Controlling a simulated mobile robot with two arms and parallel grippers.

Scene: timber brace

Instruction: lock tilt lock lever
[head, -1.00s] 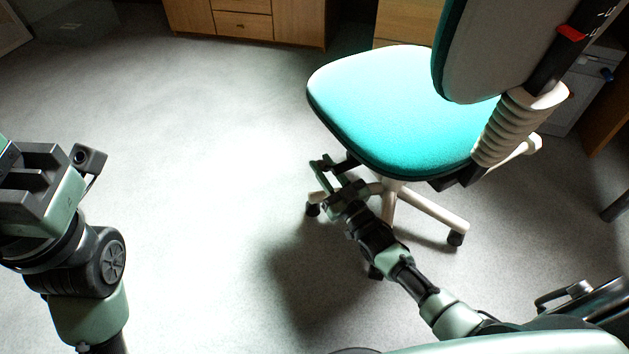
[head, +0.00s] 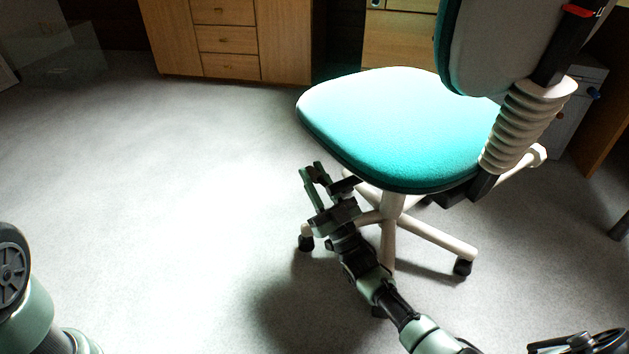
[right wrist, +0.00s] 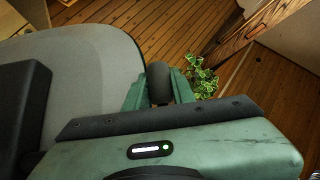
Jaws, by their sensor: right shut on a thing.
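The office chair has a teal seat (head: 400,125) on a pale five-star base. The tilt lock lever is the dark rounded grip (right wrist: 158,84) between my fingers in the right wrist view, beside the seat's grey underside (right wrist: 85,75). My right gripper (head: 313,177) is beside the seat's near left edge, low under its level. It is shut on the lever, with one green finger on each side in the wrist view (right wrist: 158,90). The lever's root is hidden behind the gripper body. My left gripper is out of view; only part of its arm shows at lower left.
The chair's backrest (head: 495,45) rises at right. A wooden drawer cabinet (head: 228,40) stands at the back. A caster (head: 306,242) sits close below my right gripper. The grey carpet (head: 170,200) left of the chair is clear.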

